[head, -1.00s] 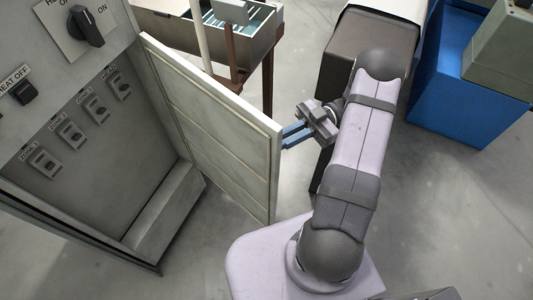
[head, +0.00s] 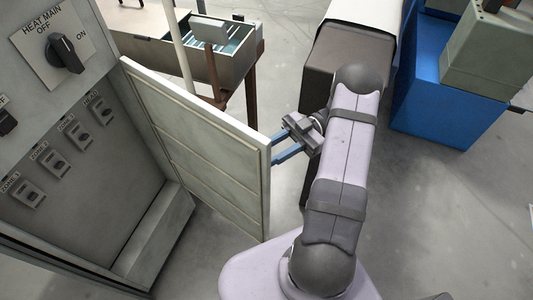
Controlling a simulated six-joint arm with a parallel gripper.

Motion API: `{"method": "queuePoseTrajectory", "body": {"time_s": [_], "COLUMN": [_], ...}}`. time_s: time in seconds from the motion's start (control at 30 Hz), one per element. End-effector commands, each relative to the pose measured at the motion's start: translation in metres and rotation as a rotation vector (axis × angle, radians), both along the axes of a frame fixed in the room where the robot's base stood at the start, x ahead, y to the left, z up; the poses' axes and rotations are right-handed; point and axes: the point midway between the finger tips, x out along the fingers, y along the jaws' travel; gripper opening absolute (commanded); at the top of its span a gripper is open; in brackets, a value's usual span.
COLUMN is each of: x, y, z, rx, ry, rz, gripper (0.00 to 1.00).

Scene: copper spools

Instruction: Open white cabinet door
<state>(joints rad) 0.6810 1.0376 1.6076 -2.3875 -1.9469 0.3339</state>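The white cabinet door (head: 205,150) stands swung wide open from the cabinet (head: 70,130), its panelled face toward the cabinet's inside. My gripper (head: 275,147) is at the door's free right edge. Its two blue fingers are spread apart, with a gap showing between them. The fingertips reach the door edge; whether they touch it I cannot tell. Nothing shows held between the fingers.
The cabinet front carries a black rotary switch (head: 65,53) and several zone switches. A bin-like table (head: 235,65) stands behind the door. A dark box (head: 345,50) and a blue box (head: 440,90) stand behind my arm.

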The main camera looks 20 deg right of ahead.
Motion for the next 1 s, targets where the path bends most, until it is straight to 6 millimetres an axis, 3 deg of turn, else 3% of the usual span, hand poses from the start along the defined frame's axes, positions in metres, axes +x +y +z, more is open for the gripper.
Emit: {"method": "queuePoseTrajectory", "body": {"time_s": [0.27,0.6,1.0], "x": [0.000,0.000,0.000], "y": [0.000,0.000,0.000], "z": [0.020,0.076,0.099], "rx": [-0.003,0.001,0.000], "ry": [-0.003,0.000,0.000], "rz": [-0.001,0.000,0.000], "gripper": [0.29,0.29,0.29]}}
